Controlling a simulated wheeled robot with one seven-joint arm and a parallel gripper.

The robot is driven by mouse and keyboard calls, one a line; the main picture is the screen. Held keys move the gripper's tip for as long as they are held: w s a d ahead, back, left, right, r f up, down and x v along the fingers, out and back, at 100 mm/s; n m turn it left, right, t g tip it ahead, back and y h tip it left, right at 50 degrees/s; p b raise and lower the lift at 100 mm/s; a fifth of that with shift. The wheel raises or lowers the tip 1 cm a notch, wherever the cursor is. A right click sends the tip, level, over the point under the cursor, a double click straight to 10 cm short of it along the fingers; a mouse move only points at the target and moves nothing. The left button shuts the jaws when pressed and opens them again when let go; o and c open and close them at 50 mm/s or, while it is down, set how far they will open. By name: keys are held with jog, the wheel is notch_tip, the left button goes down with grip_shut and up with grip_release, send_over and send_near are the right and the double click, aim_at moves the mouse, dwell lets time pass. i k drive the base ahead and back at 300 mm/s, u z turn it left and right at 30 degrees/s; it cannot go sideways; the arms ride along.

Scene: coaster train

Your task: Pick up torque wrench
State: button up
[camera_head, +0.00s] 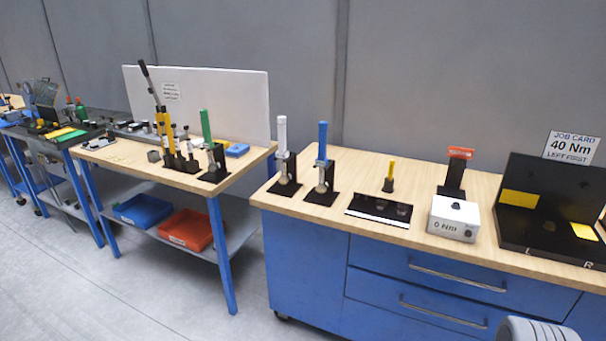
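Upright tools that look like torque wrenches stand in black holders. A white-handled one (282,134) and a blue-handled one (322,141) stand at the left end of the near workbench (350,165). A green-handled one (206,126) stands at the right end of the bench to the left. I cannot tell which one the task means. My gripper is not in view; a grey rounded part of my body shows at the bottom right edge.
A white box reading 0 Nm (453,218) stands before an orange-topped black stand (457,170). A black two-sided tray (530,225) and a 40 Nm job card (572,147) are at right. Blue (143,209) and red (187,229) bins sit on the left bench's lower shelf. The floor at front left is clear.

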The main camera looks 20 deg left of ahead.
aim_at(322, 161)
jog(key=u, duration=0.25)
jog(key=k, duration=0.4)
jog(key=u, duration=1.65)
jog(key=i, duration=1.1)
jog(key=u, duration=0.5)
jog(key=i, duration=1.05)
jog(key=z, duration=0.85)
jog(key=i, duration=0.95)
jog(key=z, duration=0.65)
